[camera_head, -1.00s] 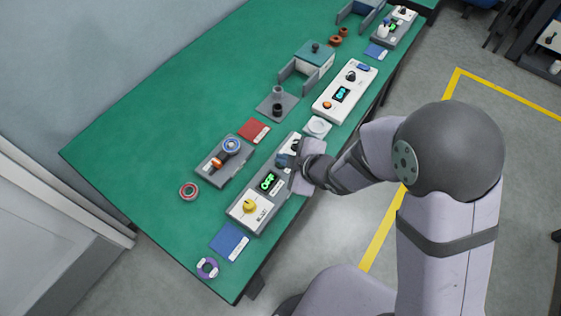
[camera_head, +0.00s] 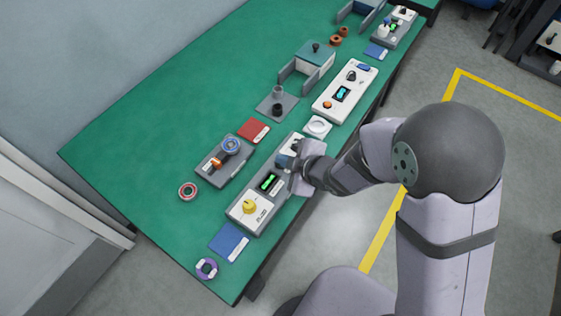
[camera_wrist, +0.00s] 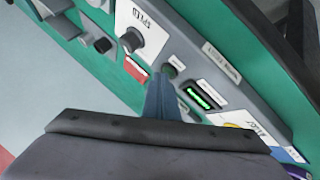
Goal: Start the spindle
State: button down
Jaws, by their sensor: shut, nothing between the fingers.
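The spindle control box (camera_head: 262,190) lies near the table's front edge. It has a yellow knob (camera_head: 250,207) and a small lit green display (camera_head: 269,181). In the wrist view, a dark knob (camera_wrist: 131,39) sits by a SPEED label. My gripper (camera_wrist: 163,88) is shut and empty. Its fingertips are at a dark green round button (camera_wrist: 169,71) on the box, between the SPEED knob and the display; contact cannot be told. In the head view my gripper (camera_head: 294,162) hides part of the box's far end.
A grey fixture (camera_head: 224,160) with blue and copper rings stands behind the box. A blue card (camera_head: 229,241) and purple ring (camera_head: 206,268) lie in front of it. A white dish (camera_head: 317,127) and white panel (camera_head: 345,92) stand beyond. Table's left is clear.

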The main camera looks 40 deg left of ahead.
jog(key=shift+r, duration=0.1)
jog(key=shift+r+p, duration=0.7)
notch_tip(320, 180, up, 5)
jog(key=p, duration=0.4)
dwell(0.5)
dwell(0.7)
